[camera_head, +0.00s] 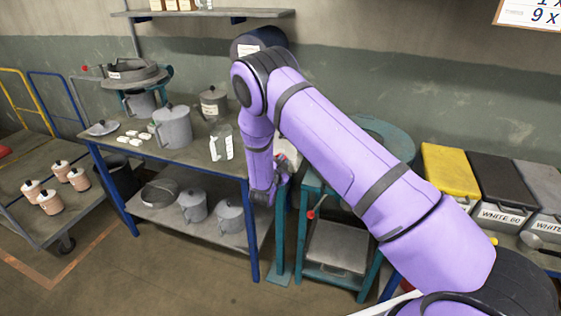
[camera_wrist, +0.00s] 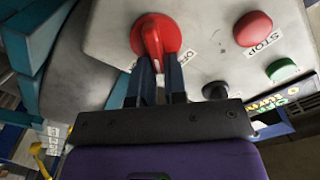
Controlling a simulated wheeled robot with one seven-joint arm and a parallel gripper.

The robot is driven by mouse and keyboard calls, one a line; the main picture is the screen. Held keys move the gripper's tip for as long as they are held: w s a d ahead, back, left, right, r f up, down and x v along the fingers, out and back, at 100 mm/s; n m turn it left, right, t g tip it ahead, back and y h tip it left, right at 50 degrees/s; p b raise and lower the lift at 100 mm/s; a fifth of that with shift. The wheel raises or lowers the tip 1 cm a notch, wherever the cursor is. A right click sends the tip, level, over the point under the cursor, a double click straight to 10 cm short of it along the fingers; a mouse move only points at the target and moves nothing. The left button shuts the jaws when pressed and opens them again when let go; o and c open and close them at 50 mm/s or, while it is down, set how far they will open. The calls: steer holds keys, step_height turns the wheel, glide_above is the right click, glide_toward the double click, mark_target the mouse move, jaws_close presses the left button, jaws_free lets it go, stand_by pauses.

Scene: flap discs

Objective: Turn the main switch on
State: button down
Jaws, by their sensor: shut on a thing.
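The main switch is a red rotary knob (camera_wrist: 156,38) on a light grey control panel (camera_wrist: 205,25) in the wrist view. My gripper (camera_wrist: 160,78) is at the knob, its two dark fingers closed on the knob's lower, handle-like part. The knob's handle points down in the picture, toward my gripper. In the head view my gripper (camera_head: 266,192) is beside the teal stand, and my purple arm hides most of the panel there. The switch's position label is only partly readable.
On the panel are a red STOP button (camera_wrist: 253,29), a green button (camera_wrist: 281,70) and a black knob (camera_wrist: 215,90). A workbench (camera_head: 190,152) with jugs stands left of my gripper. A teal frame (camera_head: 302,235) is close on the right, with lidded bins (camera_head: 450,170) farther right.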

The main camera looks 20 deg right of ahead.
steer(key=shift+s+d+f+m, duration=0.1)
steer(key=shift+f+m, duration=0.15)
steer(key=shift+m, duration=1.3)
steer(key=shift+s+d+f+m, duration=0.1)
steer(key=shift+f+m, duration=0.2)
steer(key=shift+m, duration=1.2)
steer(key=shift+s+f+m, duration=0.1)
steer(key=shift+f+m, duration=0.15)
steer(key=shift+m, duration=1.3)
steer(key=c, duration=1.2)
jaws_free()
steer(key=shift+o, duration=0.2)
steer(key=shift+w, duration=0.1)
steer(key=v, duration=1)
steer(key=shift+s+a, duration=0.2)
steer(key=shift+s, duration=0.15)
